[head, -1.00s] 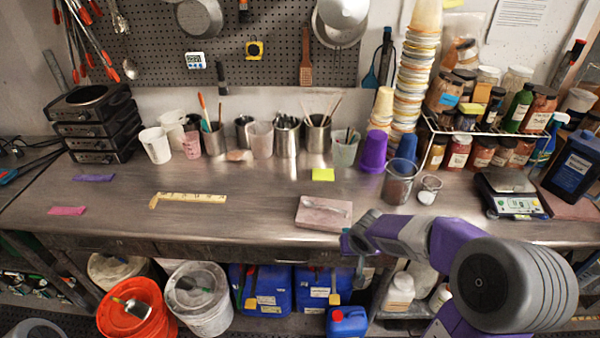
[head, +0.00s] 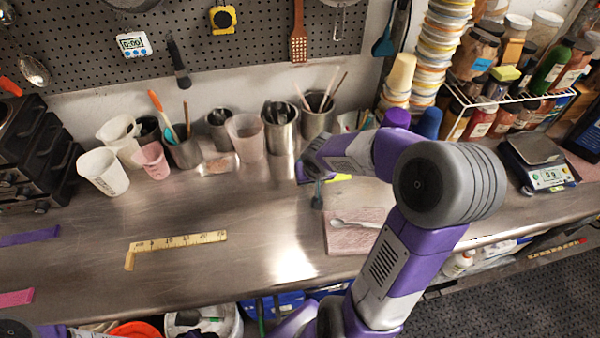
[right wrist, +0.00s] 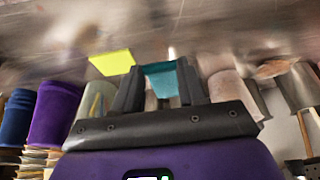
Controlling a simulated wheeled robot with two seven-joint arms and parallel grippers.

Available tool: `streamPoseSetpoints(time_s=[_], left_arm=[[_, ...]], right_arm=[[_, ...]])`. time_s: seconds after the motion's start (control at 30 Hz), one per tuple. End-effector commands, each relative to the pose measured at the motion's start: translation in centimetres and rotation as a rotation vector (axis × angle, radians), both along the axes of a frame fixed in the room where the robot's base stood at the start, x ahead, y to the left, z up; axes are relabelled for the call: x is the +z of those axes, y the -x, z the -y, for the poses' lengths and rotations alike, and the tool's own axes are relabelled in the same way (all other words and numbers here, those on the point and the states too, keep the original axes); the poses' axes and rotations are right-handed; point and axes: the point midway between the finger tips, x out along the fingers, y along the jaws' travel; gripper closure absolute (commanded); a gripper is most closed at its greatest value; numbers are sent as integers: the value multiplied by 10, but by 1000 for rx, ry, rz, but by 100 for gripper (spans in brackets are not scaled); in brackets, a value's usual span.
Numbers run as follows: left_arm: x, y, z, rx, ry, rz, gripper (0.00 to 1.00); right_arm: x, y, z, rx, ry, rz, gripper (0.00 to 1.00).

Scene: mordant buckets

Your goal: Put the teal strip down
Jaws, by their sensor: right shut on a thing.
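The teal strip (right wrist: 163,82) is held between the two dark fingers of my right gripper (right wrist: 158,88) in the right wrist view. In the head view my right gripper (head: 311,178) is over the back-middle of the steel bench, pointing down and left. The strip's exact height above the bench is hard to tell. A purple strip (head: 29,236) and a pink strip (head: 16,297) lie flat at the bench's left. My left gripper does not show; only parts of my body show at the bottom left.
A yellow note (head: 340,177) lies beside my right gripper, partly hidden. A pinkish slab (head: 352,236) with a spoon is to the right. A folding ruler (head: 180,241) lies left of centre. Cups and metal pots (head: 280,128) line the back. Bench around the ruler is clear.

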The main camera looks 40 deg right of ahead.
Motion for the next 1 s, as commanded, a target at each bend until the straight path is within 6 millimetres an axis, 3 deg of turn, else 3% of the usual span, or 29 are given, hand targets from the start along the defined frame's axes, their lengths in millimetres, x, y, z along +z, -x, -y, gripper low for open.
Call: streamPoseSetpoints(time_s=[0.2,0.6,1.0], left_arm=[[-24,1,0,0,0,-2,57],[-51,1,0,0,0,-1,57],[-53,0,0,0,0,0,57]], right_arm=[[-47,1,0,0,-3,-5,87],[-93,1,0,-1,-3,-3,87],[-98,1,0,-1,-2,-1,87]])
